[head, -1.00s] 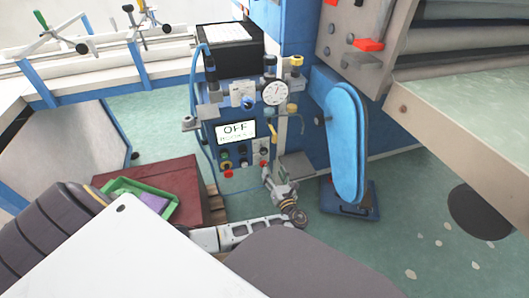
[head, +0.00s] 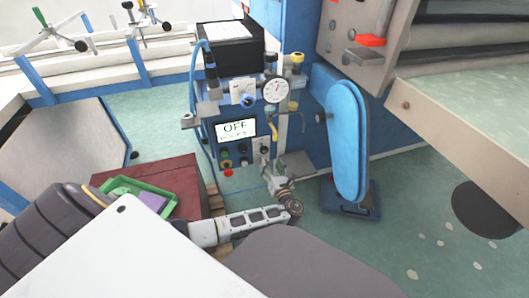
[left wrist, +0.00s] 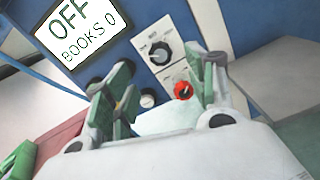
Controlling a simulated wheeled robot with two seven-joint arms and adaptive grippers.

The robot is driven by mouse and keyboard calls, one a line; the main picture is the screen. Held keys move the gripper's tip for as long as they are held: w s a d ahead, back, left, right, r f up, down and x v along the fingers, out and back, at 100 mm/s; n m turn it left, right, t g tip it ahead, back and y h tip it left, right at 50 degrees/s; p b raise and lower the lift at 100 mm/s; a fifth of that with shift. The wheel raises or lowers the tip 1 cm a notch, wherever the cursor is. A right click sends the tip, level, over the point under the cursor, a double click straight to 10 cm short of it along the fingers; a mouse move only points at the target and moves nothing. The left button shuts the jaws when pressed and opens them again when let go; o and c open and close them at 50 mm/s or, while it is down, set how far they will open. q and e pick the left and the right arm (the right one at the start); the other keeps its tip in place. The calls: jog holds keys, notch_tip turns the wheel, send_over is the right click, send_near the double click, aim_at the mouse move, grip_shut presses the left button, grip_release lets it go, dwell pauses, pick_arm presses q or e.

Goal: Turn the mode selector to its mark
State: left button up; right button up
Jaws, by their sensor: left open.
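The blue control panel shows a display (head: 236,129) reading OFF, with BOOKS 0 below it in the left wrist view (left wrist: 80,27). My left gripper (head: 266,168) is open in front of the panel's lower right. In the left wrist view its fingers (left wrist: 168,88) stand either side of the red knob, not visibly gripping it. My right gripper is not in view.
Several buttons (head: 226,163) sit below the display. A round gauge (head: 276,91) and fittings are above. A blue upright guard (head: 346,140) stands close right of my arm. A green tray (head: 140,195) lies on the dark red box at left.

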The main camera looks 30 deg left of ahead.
aim_at(265, 150)
pick_arm(q)
jog(key=b+x, duration=0.2)
jog(key=x, duration=0.5)
jog(key=shift+w+a+b, duration=0.2)
jog(key=shift+b, duration=0.1)
jog(key=shift+b+x, duration=0.4)
jog(key=shift+x, duration=0.85)
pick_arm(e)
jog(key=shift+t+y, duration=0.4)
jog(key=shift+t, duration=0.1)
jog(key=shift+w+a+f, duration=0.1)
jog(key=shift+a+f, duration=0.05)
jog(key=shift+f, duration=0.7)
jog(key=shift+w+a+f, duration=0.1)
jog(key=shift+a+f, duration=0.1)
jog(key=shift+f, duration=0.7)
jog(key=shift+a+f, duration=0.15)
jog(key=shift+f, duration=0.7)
pick_arm(q)
jog(key=c, duration=1)
jog(key=shift+c, duration=0.2)
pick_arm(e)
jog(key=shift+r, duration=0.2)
